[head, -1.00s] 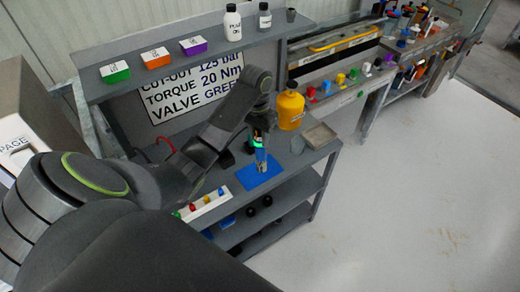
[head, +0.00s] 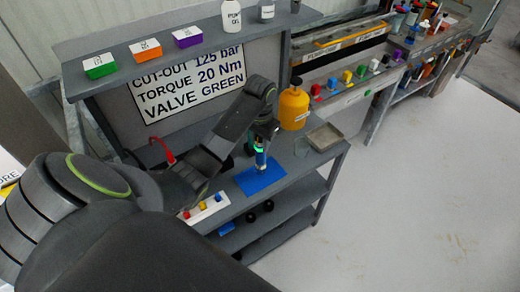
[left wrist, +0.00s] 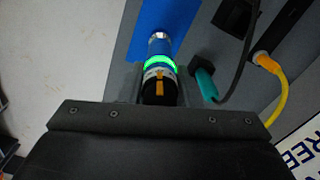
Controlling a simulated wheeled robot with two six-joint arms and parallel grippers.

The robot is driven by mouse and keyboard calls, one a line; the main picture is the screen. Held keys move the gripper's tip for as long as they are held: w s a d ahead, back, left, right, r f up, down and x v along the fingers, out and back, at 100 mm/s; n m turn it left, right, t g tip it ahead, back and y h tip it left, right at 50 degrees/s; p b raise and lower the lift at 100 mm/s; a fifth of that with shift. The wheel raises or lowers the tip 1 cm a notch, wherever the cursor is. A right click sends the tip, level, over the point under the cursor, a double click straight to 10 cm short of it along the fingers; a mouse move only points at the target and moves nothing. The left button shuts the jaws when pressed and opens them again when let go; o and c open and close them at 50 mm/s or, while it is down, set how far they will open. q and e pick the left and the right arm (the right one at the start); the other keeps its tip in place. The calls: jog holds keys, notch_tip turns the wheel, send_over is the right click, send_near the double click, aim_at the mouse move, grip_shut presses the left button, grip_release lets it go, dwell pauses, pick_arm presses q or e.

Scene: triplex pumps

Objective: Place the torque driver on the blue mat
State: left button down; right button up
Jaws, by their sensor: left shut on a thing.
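The torque driver (head: 260,158) is a slim tool with a blue body and a glowing green ring. My left gripper (head: 261,138) is shut on its upper part and holds it upright, tip down, over the blue mat (head: 270,183) on the grey bench. In the left wrist view the driver (left wrist: 158,66) shows its green ring and metal tip against the blue mat (left wrist: 178,18). I cannot tell whether the tip touches the mat. My right gripper is not in view.
A yellow bottle (head: 293,105) and a shallow grey tray (head: 324,137) stand right of the mat. A white strip with coloured pieces (head: 203,207) lies at the front left. In the left wrist view a teal-ended tool (left wrist: 206,84) and a yellow cable (left wrist: 277,82) are beside the driver.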

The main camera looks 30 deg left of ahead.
pick_arm(q)
jog(key=shift+s+d+f+p, duration=0.15)
jog(key=shift+f+p, duration=0.15)
jog(key=shift+f, duration=0.85)
jog(key=c, duration=1)
grip_release()
jog(key=shift+c, duration=0.2)
jog(key=shift+r, duration=0.1)
